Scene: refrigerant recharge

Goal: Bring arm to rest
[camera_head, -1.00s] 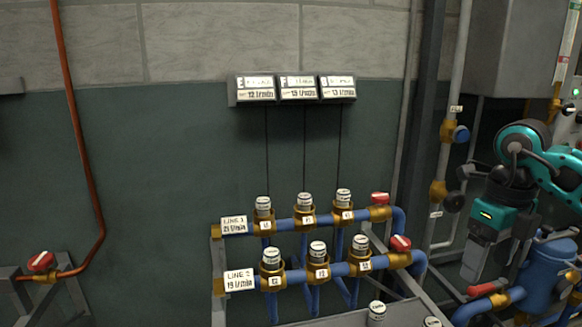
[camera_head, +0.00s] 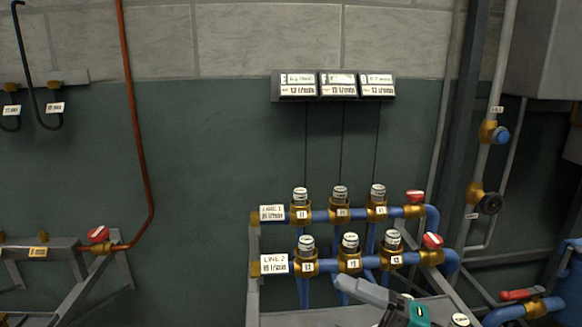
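My gripper (camera_head: 350,285), most likely the right one, shows at the bottom edge, right of centre. Its grey finger part points up and left, with a teal body behind it at the picture's edge. It overlaps the lower pipe row in the picture; I cannot tell whether it touches anything. Its finger gap is not clear, and nothing held can be made out. My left gripper is not in view.
Two blue pipe rows (camera_head: 325,268) carry brass fittings, white-capped parts and red-handled valves (camera_head: 432,241). Three labelled displays (camera_head: 338,86) hang above. A copper pipe (camera_head: 135,120) runs down the left wall. A grey tray (camera_head: 290,319) lies below.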

